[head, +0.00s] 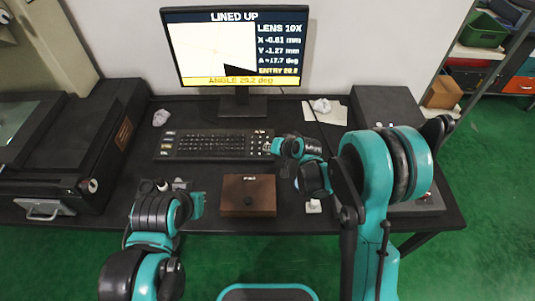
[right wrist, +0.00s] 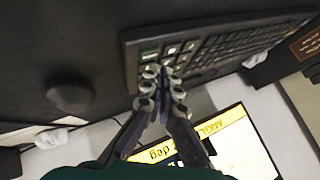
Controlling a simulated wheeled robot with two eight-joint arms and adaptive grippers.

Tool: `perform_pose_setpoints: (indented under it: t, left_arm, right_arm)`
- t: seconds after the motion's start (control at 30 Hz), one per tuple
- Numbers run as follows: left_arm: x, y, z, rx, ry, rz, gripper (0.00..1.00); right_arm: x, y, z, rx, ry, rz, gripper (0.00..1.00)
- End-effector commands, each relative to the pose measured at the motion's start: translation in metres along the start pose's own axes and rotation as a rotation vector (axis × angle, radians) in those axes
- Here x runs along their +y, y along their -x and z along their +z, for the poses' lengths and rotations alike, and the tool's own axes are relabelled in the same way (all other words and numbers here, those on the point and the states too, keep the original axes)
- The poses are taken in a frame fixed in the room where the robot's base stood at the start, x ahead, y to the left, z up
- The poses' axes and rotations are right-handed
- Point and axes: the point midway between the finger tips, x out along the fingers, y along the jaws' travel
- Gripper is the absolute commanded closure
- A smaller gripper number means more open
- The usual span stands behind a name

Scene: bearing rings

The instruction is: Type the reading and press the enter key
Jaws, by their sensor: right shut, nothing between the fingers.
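The monitor (head: 235,50) at the back shows "LINED UP". Its yellow bar appears to read "ANGLE 29.2 deg", and an ENTRY line above it shows digits too small to read surely. The black keyboard (head: 210,145) lies on the desk below it. My right gripper (head: 270,147) is at the number pad on the keyboard's right end. In the right wrist view its fingertips (right wrist: 163,73) are shut and empty, over or touching the keys of the keyboard (right wrist: 205,52); contact is unclear. The enter key cannot be picked out. My left gripper (head: 168,186) is left of the brown box, its fingers unclear.
Crumpled paper (head: 321,105) and pale sheets (head: 325,114) lie right of the monitor stand. A large black machine (head: 75,150) fills the left side. Shelves (head: 490,50) stand at the right.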

Motion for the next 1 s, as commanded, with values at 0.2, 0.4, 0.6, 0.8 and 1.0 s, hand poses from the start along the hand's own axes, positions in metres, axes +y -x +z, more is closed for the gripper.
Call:
perform_pose_setpoints:
  t: [0.2, 0.4, 0.6, 0.8, 1.0]
  left_arm:
    - [0.0000, 0.0000, 0.0000, 0.000, 0.000, 0.000, 1.00]
    - [0.0000, -0.0008, 0.0006, 0.000, 0.000, 0.000, 1.00]
    - [0.0000, -0.0023, 0.0016, 0.000, 0.000, 0.000, 1.00]
    - [0.0000, -0.0020, 0.0014, 0.000, 0.000, 0.000, 1.00]
    - [0.0000, -0.0020, 0.0014, 0.000, 0.000, 0.000, 1.00]
  right_arm:
    - [0.0000, 0.0000, 0.0000, 0.000, 0.000, 0.000, 1.00]
    - [0.0014, -0.0019, 0.0013, 0.000, 0.000, 0.000, 1.00]
    - [0.0043, -0.0061, 0.0042, 0.000, 0.000, 0.000, 1.00]
    - [0.0042, -0.0058, 0.0042, 0.000, 0.000, 0.000, 1.00]
    - [0.0045, -0.0062, 0.0045, 0.000, 0.000, 0.000, 1.00]
